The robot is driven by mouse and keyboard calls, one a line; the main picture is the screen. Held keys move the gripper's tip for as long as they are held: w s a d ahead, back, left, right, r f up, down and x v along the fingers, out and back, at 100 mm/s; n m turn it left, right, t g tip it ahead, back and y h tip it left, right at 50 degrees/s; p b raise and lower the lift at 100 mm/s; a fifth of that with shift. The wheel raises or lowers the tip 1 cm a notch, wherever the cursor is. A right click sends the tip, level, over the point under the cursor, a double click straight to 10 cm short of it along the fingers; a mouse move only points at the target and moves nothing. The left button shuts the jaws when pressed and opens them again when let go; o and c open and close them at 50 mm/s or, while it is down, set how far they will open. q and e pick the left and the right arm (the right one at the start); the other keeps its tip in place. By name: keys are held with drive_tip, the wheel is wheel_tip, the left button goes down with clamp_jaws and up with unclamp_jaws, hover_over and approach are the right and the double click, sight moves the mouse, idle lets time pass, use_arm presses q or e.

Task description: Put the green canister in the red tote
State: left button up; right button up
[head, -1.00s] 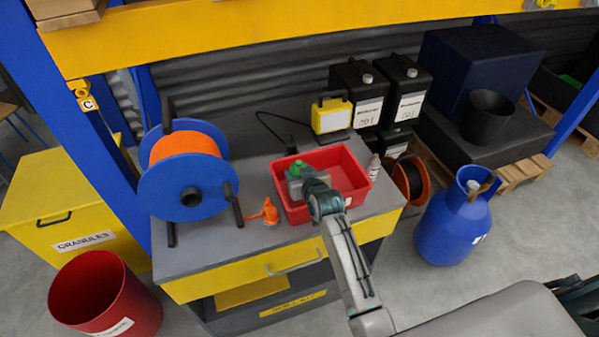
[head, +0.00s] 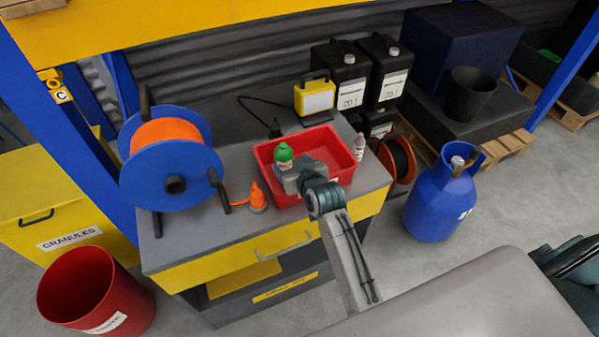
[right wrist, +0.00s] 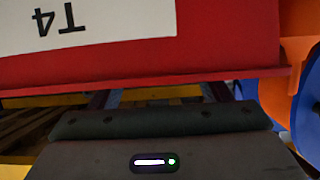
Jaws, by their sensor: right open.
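The green canister (head: 284,153), with a pale lower part, stands about upright at the left part of the red tote (head: 340,146). It appears to be inside the tote, but its base is hidden behind my right gripper. My right gripper (head: 283,178) is open, over the tote's front left part, just in front of the canister. In the right wrist view the tote's red wall (right wrist: 225,35) with an upside-down T4 label fills the top, and the canister does not show. My left gripper is not in view.
The tote is on a grey bench top. A blue reel with orange hose (head: 172,165) and an orange nozzle (head: 258,196) are left of it. A white bottle (head: 359,147) is close to its right side. A yellow lamp (head: 314,97) and black jerrycans (head: 387,75) are behind.

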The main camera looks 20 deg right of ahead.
drive_tip(key=shift+b+v, duration=0.3)
drive_tip(key=shift+v, duration=2.4)
